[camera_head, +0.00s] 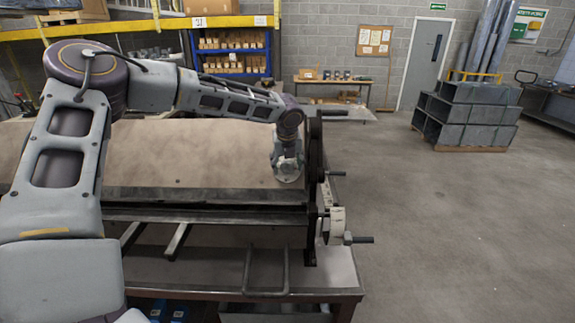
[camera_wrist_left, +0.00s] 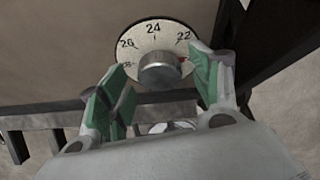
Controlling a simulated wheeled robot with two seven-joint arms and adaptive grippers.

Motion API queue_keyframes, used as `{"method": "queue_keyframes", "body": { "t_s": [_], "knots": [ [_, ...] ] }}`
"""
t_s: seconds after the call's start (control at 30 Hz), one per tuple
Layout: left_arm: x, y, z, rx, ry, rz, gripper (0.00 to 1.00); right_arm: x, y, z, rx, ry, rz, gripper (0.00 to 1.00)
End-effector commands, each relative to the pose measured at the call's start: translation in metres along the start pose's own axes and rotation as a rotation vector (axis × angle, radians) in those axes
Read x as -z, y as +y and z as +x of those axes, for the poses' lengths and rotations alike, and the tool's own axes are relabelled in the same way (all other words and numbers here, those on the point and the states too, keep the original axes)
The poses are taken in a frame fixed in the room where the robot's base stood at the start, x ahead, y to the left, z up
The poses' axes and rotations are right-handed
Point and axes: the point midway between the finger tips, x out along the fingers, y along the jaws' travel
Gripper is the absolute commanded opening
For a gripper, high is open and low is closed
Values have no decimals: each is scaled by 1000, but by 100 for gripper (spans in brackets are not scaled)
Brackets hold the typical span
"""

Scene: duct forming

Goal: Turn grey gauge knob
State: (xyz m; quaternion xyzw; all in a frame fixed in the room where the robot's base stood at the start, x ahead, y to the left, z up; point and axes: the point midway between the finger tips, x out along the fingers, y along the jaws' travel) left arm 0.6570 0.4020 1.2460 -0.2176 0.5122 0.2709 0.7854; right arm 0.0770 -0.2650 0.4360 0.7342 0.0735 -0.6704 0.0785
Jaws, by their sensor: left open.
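The grey gauge knob (camera_wrist_left: 160,72) is a short round metal cylinder at the centre of a white dial (camera_wrist_left: 142,38) in the left wrist view. The dial shows 22, 24, 26 and part of 28, with a small reddish mark right of the knob. My left gripper (camera_wrist_left: 157,62) is open, its green-padded fingers on either side of the knob's near end. I cannot tell whether either pad touches it. In the head view my left gripper (camera_head: 288,168) hangs over the bench machine near its right end; the knob is not distinguishable there. My right gripper is out of view.
The machine's dark side frame (camera_head: 313,175) stands right beside my left gripper. A white marked part (camera_head: 337,222) and a crank handle (camera_head: 362,240) stick out to its right. Stacked grey ducts (camera_head: 468,115) stand farther back. The floor at right is clear.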

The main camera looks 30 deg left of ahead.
Motion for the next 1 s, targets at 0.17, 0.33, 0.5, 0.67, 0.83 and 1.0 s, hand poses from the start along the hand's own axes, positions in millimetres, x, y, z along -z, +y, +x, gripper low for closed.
{"method": "queue_keyframes", "body": {
  "t_s": [0.17,0.33,0.5,0.67,0.83,1.0],
  "knots": [
    [0,0,8,1,-1,0,64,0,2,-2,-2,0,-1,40],
    [0,0,9,1,-1,0,64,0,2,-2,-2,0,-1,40],
    [0,0,9,1,-1,0,64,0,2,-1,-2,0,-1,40],
    [0,0,9,1,-1,0,43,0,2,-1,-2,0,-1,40],
    [0,0,9,1,-1,0,21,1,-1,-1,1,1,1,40],
    [0,0,9,2,-1,-2,18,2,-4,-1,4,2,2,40]
  ]
}}
